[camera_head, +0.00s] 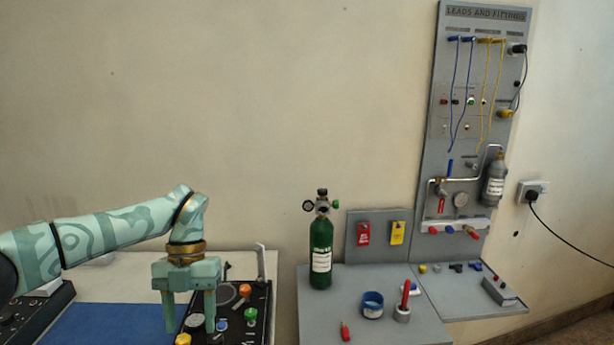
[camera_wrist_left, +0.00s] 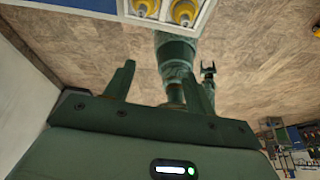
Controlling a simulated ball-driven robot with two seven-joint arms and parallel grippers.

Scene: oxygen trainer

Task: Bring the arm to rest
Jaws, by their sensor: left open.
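My left arm comes in from the left in the head view and bends down at the wrist. My left gripper (camera_head: 189,306) points down, its two fingers apart with nothing held between them. It hangs over the left part of a black control panel (camera_head: 258,300), and the fingers hide some of it. In the left wrist view the two fingers of the left gripper (camera_wrist_left: 160,90) also stand apart with a bare gap. A teal limb of mine with a small dark forked end shows beyond them; I cannot tell whether this is my right gripper. The head view shows no right arm.
A green oxygen cylinder (camera_head: 320,255) stands upright on a grey bench (camera_head: 328,325), right of the panel. A blue-rimmed jar (camera_head: 372,305) and a red tool in a holder (camera_head: 403,300) stand there too. A blue mat (camera_head: 110,325) lies left of the gripper. A tall grey board (camera_head: 462,140) carries leads.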

